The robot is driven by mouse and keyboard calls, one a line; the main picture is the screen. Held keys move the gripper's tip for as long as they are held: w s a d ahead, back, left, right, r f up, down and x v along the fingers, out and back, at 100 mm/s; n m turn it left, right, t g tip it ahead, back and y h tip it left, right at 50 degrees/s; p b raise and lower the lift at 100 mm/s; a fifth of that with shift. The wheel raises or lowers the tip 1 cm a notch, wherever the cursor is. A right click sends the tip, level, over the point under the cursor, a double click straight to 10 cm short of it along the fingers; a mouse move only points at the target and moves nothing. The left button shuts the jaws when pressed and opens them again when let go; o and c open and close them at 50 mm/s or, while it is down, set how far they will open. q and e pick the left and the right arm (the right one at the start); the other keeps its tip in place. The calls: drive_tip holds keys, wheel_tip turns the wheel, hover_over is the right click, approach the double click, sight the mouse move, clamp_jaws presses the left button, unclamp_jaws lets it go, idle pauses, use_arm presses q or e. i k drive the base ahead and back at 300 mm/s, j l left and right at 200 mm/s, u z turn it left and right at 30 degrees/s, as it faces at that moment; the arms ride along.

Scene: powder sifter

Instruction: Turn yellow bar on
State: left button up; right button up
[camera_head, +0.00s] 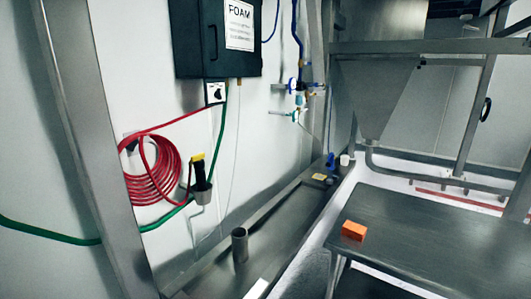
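No thing in view is plainly a yellow bar with an on position. A yellow-topped black nozzle or handle (199,176) stands upright in a grey holder on the left wall, beside a red coiled hose (155,172). A small flat yellow item (319,177) lies at the far end of the metal trough. Small blue-handled valves (294,85) are on the pipes on the back wall, one above the other. Neither of my grippers shows in the head view.
A black box marked FOAM (216,38) hangs on the wall. A metal table (430,235) at right bears an orange block (354,230) near its left edge. A short upright pipe (240,245) stands in the trough. A metal hopper (380,95) hangs at the back right. A steel post (95,150) is at left.

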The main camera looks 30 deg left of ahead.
sight(197, 157)
drive_tip(key=u, duration=1.5)
drive_tip(key=i+l+z, duration=0.1)
drive_tip(key=l, duration=0.25)
